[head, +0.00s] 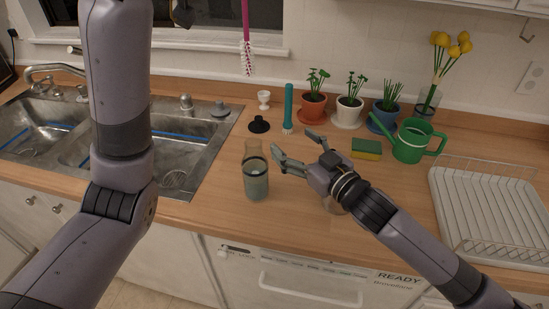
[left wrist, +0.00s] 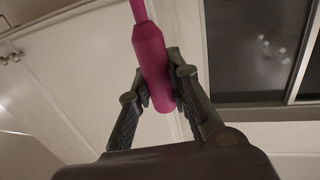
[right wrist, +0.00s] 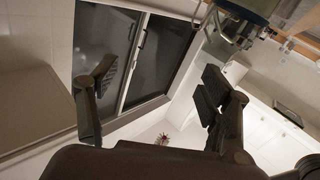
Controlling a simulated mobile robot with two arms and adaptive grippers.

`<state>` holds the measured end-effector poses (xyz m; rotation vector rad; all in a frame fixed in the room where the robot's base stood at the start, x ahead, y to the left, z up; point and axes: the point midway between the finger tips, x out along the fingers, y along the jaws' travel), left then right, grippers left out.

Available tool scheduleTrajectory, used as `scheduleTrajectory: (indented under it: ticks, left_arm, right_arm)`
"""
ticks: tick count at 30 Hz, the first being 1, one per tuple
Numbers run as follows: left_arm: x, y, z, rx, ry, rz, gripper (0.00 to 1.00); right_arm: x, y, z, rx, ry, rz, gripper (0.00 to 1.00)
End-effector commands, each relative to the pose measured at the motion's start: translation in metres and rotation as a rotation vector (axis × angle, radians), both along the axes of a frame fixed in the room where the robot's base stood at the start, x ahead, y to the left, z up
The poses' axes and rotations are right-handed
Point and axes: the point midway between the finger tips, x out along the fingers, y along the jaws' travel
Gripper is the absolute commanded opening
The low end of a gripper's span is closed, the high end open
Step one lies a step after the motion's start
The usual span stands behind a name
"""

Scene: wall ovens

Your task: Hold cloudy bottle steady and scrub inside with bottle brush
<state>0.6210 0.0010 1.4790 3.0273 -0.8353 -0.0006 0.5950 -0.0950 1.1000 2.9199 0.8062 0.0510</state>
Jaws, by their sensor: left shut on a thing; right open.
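The cloudy bottle (head: 257,184) stands upright on the wooden counter, right of the sink. Its glass is murky, with a clearer upper part. The bottle brush (head: 247,58) hangs bristles down, behind and well above the bottle, its white bristles on a pink stem. In the left wrist view my left gripper (left wrist: 157,88) is shut on the brush's pink handle (left wrist: 152,62). My right gripper (head: 292,143) is open and empty, its fingers pointing toward the bottle from the right without visibly closing around it. The right wrist view shows its spread fingers (right wrist: 159,78).
The double sink (head: 170,180) lies left. A black stopper-like piece (head: 259,125), white cup (head: 264,98) and teal brush (head: 288,110) stand behind the bottle. A sponge (head: 366,149), green watering can (head: 412,142), potted plants and dish rack (head: 495,210) are right. The front counter is mostly clear.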

Motion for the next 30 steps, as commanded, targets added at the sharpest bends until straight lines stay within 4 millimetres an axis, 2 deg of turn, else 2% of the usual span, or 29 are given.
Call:
scheduleTrajectory:
  ticks: [1, 3, 7, 11, 14, 23, 30]
  left_arm:
    - [0.0, 0.0, 0.0, 0.0, 0.0, 0.0, 0.0]
    - [0.0, 0.0, 0.0, 0.0, 0.0, 0.0, 0.0]
    - [0.0, 0.0, 0.0, 0.0, 0.0, 0.0, 0.0]
    - [0.0, 0.0, 0.0, 0.0, 0.0, 0.0, 0.0]
    - [0.0, 0.0, 0.0, 0.0, 0.0, 0.0, 0.0]
    - [0.0, 0.0, 0.0, 0.0, 0.0, 0.0, 0.0]
    - [0.0, 0.0, 0.0, 0.0, 0.0, 0.0, 0.0]
  right_arm:
    - [-0.008, 0.015, -0.002, 0.025, 0.015, 0.039, 0.72]
    - [-0.018, 0.032, -0.005, 0.056, 0.037, 0.08, 0.72]
    - [-0.029, 0.048, -0.01, 0.088, 0.063, 0.124, 0.72]
    - [-0.031, 0.052, -0.019, 0.097, 0.073, 0.134, 0.72]
    - [-0.032, 0.052, -0.034, 0.097, 0.075, 0.134, 0.72]
    - [-0.032, 0.052, -0.093, 0.097, 0.075, 0.132, 0.72]
    - [0.005, 0.08, -0.09, 0.095, 0.068, 0.133, 0.72]
